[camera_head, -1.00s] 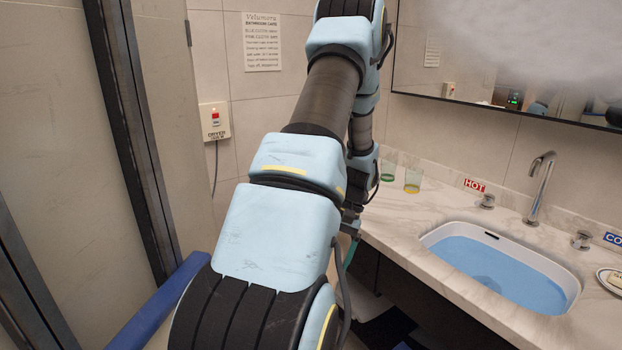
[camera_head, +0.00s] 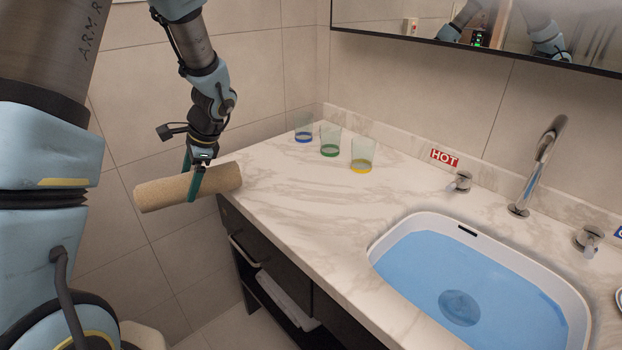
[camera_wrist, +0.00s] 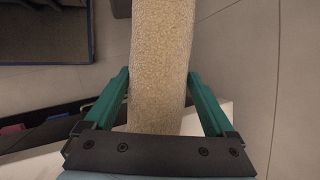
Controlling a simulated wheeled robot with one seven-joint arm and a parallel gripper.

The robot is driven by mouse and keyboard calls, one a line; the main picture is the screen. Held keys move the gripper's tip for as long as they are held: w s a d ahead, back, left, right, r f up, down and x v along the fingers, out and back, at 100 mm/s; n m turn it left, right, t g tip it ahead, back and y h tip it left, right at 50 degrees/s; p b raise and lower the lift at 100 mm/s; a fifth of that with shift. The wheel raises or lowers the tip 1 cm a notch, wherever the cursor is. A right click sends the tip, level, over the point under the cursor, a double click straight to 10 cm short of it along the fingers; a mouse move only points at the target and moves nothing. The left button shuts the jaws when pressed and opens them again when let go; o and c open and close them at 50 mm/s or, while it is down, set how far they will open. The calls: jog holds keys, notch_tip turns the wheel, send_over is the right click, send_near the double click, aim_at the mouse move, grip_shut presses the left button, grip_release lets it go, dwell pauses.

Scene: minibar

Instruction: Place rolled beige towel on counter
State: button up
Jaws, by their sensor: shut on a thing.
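The rolled beige towel (camera_head: 160,192) is a tan cylinder, held roughly level at the left end of the counter in the head view. My gripper (camera_head: 196,184) is shut on it near its middle, with green fingers on either side. In the wrist view the towel (camera_wrist: 160,60) runs up the picture between the two green fingers of my gripper (camera_wrist: 160,100). The marble counter (camera_head: 290,195) has a bare left part. The towel's right end overlaps the counter's left edge in the picture; I cannot tell whether they touch.
Three glasses stand along the back of the counter, with blue (camera_head: 304,128), green (camera_head: 330,140) and yellow (camera_head: 362,155) bases. A water-filled sink (camera_head: 400,225), a faucet (camera_head: 540,165) and a tap handle (camera_head: 460,182) are to the right. Dark cabinetry (camera_head: 240,235) is below.

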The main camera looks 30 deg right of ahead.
aim_at(229, 163)
jog(key=d+r+m+h, duration=0.1)
jog(key=d+m, duration=0.2)
jog(key=d+r+m+t+h+b, duration=0.1)
jog(key=d+m, duration=0.2)
jog(key=d, duration=0.1)
jog(key=s+d+r+m+t+h+b, duration=0.1)
jog(key=d+m, duration=0.2)
jog(key=shift+s+d+r+m+h, duration=0.15)
jog(key=shift+r+m+h, duration=0.1)
jog(key=shift+m+h, duration=0.15)
jog(key=s+d+r+m+g+h+b, duration=0.1)
jog(key=s+d+r+m+h, duration=0.1)
jog(key=d+m, duration=0.3)
jog(key=s+d+r+m+h+b, duration=0.1)
jog(key=s+d+r+m+h, duration=0.15)
jog(key=d+m, duration=0.25)
jog(key=shift+y, duration=0.25)
notch_tip(229, 163, down, 10)
jog(key=shift+r+b, duration=0.1)
jog(key=shift+b, duration=0.4)
jog(key=o, duration=1.4)
